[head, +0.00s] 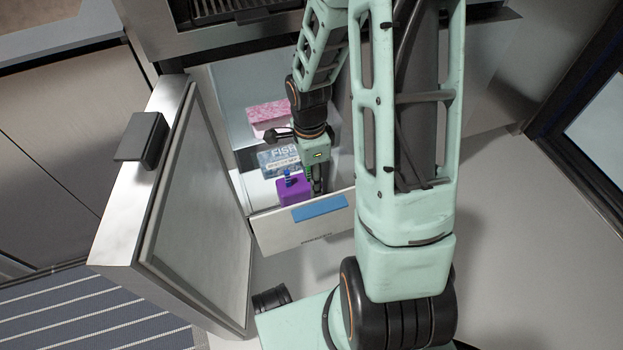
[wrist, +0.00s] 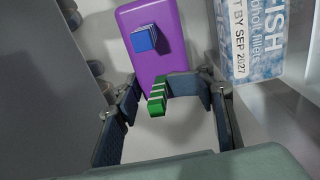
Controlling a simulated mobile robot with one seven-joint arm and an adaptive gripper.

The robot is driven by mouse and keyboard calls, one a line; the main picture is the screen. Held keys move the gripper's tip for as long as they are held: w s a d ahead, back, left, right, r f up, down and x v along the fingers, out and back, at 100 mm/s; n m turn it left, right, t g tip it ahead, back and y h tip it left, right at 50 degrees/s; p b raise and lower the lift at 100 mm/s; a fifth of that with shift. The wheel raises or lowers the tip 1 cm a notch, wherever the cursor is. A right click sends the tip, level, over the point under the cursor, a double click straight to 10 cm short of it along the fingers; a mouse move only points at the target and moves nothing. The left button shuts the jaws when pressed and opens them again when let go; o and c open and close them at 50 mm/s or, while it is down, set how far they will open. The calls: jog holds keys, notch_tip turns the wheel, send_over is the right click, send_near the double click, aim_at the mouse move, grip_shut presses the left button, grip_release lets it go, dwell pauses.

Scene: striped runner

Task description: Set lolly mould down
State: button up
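The purple lolly mould (head: 293,191) is in the open drawer, near its front wall. It has a blue piece (wrist: 144,39) and a green striped piece (wrist: 156,98) rising from its top, with the purple body (wrist: 146,69) under them. My gripper (wrist: 153,90) is over the mould's near end, its fingertips on either side of the green piece. The right fingertip looks very close to the green piece; a thin gap seems to show at the left one. I cannot tell whether the fingers press on it. The mould's underside is hidden.
The drawer's front wall (head: 302,227) has a blue label. A blue-and-white fish box (head: 277,158) lies beside the mould, to its right in the wrist view. A pink box (head: 268,117) is further back. The open fridge door (head: 198,215) stands left of the drawer.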

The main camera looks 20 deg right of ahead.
jog(key=o, duration=0.4)
jog(key=shift+o, duration=0.2)
jog(key=shift+r, duration=0.1)
jog(key=r+p, duration=0.1)
jog(key=r, duration=0.3)
jog(key=r+p, duration=0.1)
jog(key=r, duration=0.3)
jog(key=r+p, duration=0.2)
jog(key=r, duration=0.2)
jog(key=shift+w, duration=0.3)
